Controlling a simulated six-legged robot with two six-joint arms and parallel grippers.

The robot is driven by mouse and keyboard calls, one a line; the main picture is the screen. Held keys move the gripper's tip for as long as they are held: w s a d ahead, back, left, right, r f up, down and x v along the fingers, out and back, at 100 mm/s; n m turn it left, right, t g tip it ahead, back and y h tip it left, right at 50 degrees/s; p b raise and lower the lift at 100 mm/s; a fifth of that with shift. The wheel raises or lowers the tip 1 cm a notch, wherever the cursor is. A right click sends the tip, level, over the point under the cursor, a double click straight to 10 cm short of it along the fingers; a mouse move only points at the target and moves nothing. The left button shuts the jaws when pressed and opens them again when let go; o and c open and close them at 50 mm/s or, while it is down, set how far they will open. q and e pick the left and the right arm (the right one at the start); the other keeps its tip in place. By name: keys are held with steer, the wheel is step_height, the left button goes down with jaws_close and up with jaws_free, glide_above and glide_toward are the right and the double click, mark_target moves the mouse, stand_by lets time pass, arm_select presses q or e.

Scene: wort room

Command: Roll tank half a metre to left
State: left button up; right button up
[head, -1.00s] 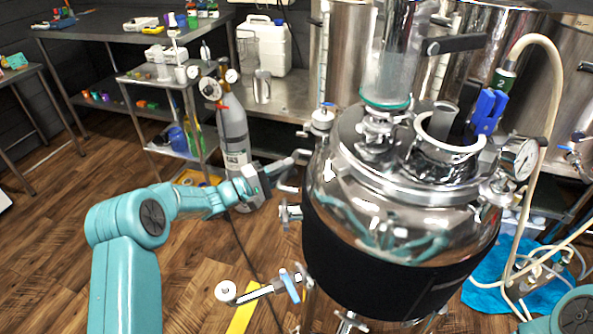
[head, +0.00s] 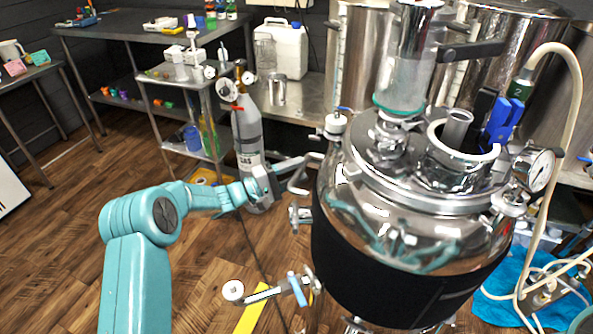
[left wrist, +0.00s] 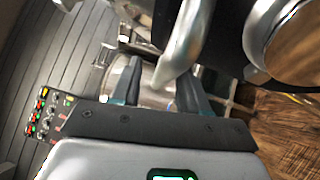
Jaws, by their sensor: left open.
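The tank (head: 410,225) is a shiny steel vessel with a black band around its body, standing upright at right of centre in the head view. Its lid carries a glass column, an open port and a gauge. A bent metal handle (head: 298,181) sticks out from its left side. My left gripper (head: 292,168) is open at this handle. In the left wrist view the handle (left wrist: 187,48) comes down between the two fingers of the gripper (left wrist: 160,85); whether it touches either finger is unclear. My right gripper is out of view.
A grey gas cylinder (head: 247,140) stands just behind my left gripper. A small shelf cart (head: 180,115) and a steel table (head: 110,35) are at the back left. A blue cloth (head: 505,290) with hoses lies right of the tank.

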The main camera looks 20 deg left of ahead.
arm_select(q)
steer(key=v, duration=1.6)
steer(key=shift+p, duration=0.45)
steer(key=shift+r, duration=0.1)
